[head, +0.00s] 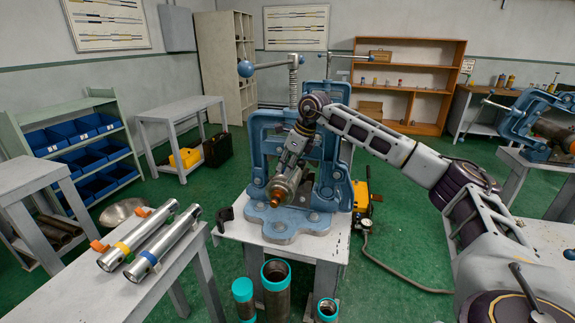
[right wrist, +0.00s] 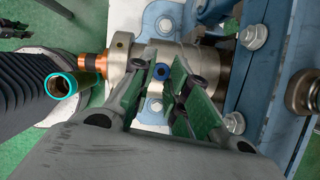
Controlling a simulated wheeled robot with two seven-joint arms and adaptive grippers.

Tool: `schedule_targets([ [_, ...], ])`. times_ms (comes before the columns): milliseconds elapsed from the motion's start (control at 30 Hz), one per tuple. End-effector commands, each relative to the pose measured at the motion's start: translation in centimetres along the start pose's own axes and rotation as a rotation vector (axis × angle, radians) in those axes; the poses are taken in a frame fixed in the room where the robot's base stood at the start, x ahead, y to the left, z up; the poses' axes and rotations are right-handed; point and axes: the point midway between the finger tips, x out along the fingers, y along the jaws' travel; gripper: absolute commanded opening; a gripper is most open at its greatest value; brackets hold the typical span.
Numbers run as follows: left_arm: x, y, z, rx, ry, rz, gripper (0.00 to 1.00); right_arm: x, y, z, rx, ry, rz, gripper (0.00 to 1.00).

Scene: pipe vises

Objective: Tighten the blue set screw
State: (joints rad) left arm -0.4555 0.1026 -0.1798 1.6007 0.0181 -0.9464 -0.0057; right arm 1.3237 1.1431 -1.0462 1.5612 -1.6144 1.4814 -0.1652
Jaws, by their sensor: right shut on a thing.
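The blue set screw (right wrist: 160,71), a small round blue head with a dark centre, sits on a steel collar (right wrist: 125,58) in the right wrist view. In the head view, the collar (head: 284,187) with its copper-orange tip (head: 276,193) is at the front of the blue pipe vise (head: 333,192). My right gripper (right wrist: 163,72) reaches down over the collar, its green-padded fingers closed in around the screw. In the head view this gripper (head: 292,165) hides the screw. My left gripper is not in view.
The vise stands on a small white table (head: 325,247). At front left, a grey bench (head: 95,300) holds two shiny tubes. Several teal-rimmed pipes (head: 276,288) stand in front of the vise. Another blue vise (head: 535,115) is at right. Green floor is open at left of the vise.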

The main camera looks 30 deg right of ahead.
Motion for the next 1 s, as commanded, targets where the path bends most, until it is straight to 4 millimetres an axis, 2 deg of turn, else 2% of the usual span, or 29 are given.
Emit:
schedule_targets([
  [267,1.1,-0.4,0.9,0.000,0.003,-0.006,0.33,-0.1,0.1,0.1,0.082,-0.003,-0.035,0.00],
  [600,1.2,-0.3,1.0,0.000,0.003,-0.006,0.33,-0.1,0.0,0.1,0.090,-0.005,-0.039,0.00],
  [633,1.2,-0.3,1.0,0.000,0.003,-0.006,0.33,-0.1,0.0,0.1,0.090,-0.005,-0.039,0.20],
  [767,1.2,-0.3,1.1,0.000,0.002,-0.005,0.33,-0.1,0.0,0.1,0.090,-0.004,-0.038,0.36],
  [800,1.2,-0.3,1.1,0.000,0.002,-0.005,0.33,-0.1,0.1,0.1,0.090,-0.004,-0.038,0.39],
  [1000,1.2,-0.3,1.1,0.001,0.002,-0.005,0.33,-0.1,0.1,0.0,0.089,-0.002,-0.037,0.39],
])
